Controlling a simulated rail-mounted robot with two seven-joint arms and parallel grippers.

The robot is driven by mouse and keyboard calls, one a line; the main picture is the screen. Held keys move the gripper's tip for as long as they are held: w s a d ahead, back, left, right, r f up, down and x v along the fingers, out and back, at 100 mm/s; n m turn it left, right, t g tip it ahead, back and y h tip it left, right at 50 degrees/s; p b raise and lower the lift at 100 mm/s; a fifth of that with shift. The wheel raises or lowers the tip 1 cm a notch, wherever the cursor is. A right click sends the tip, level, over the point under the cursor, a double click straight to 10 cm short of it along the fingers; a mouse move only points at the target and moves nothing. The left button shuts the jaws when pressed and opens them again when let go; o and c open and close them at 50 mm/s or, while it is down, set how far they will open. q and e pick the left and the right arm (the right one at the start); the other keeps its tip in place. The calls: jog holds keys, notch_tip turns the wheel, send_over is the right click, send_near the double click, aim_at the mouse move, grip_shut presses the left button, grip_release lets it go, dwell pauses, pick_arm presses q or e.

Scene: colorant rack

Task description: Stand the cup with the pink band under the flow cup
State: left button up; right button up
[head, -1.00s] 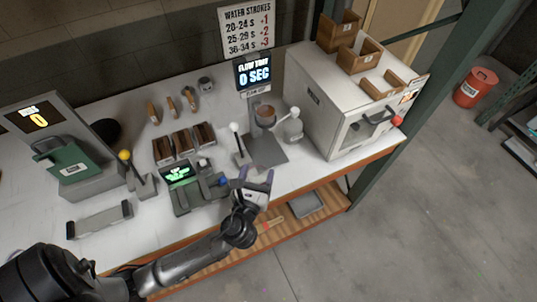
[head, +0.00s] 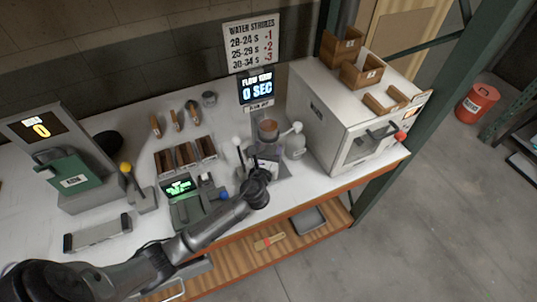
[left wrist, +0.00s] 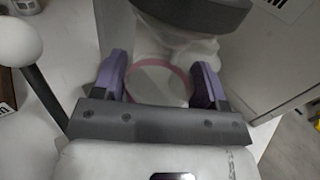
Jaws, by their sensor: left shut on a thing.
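The cup with the pink band (left wrist: 158,84) is pale, and its pink ring shows between the purple fingers of my left gripper (left wrist: 161,78) in the left wrist view. The gripper is shut on it. In the head view my left gripper (head: 267,162) is at the flow stand, just in front of and below the flow cup (head: 268,129); the held cup is mostly hidden there. A dark rounded part lies just beyond the cup at the top of the wrist view. I cannot tell whether the cup touches the stand's base. My right gripper is not in view.
A white-knobbed lever (head: 238,144) is close on the left. A green-screen device (head: 187,205) and wooden bins (head: 185,156) stand farther left.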

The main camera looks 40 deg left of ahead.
aim_at(270, 149)
pick_arm(q)
jog(key=shift+w+a, duration=0.2)
jog(key=shift+w, duration=0.1)
jog(key=shift+f+b, duration=0.65)
jog(key=shift+f, duration=1.15)
jog(key=shift+f, duration=0.15)
jog(key=o, duration=1)
jog(key=shift+c, duration=0.2)
jog(key=shift+s+d, duration=0.1)
jog(key=shift+s, duration=0.05)
jog(key=v, duration=1.1)
jog(key=shift+s+d+p, duration=0.15)
jog(key=shift+s+p, duration=0.15)
